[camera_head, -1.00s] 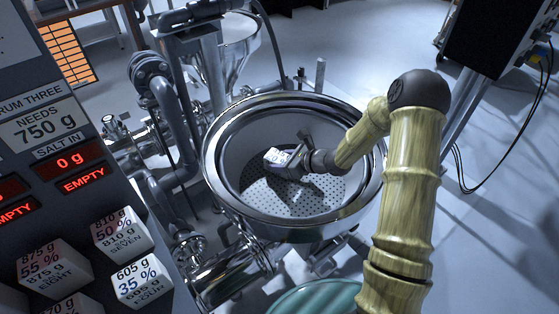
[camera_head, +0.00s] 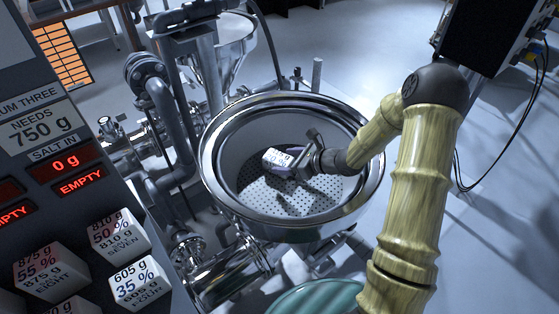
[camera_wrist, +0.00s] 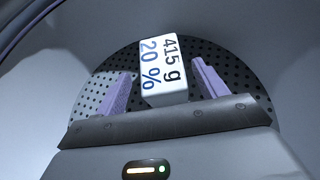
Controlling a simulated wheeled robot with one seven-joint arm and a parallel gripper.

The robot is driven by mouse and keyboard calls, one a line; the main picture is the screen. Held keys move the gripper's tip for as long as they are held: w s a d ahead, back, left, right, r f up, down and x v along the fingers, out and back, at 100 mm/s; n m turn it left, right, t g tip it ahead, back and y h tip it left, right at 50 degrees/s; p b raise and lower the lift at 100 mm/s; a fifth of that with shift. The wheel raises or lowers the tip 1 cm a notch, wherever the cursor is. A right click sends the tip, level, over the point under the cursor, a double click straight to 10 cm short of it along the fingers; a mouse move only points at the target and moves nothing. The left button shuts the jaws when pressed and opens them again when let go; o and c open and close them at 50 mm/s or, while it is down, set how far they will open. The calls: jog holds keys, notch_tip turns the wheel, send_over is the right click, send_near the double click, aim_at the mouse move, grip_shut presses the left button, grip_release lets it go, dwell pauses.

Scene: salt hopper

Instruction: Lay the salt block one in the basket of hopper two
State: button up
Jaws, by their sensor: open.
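A white salt block (camera_head: 279,158) is inside the round steel hopper, at the perforated basket floor (camera_head: 300,199). In the wrist view the block (camera_wrist: 163,68) reads 415 g and 20 %; its number word is not readable. My gripper (camera_head: 298,152) reaches into the hopper from the right, with its jaws open. In the wrist view its two purple fingers stand on either side of the block, with a gap showing on each side. The block seems to rest on the perforated floor; its underside is hidden.
At left, a grey panel (camera_head: 30,185) shows a drum three readout of 0 g and EMPTY, with several other salt blocks (camera_head: 139,283) in front. Pipes and a second funnel (camera_head: 235,50) stand behind.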

aim_at(283, 161)
jog(key=shift+v, duration=1.85)
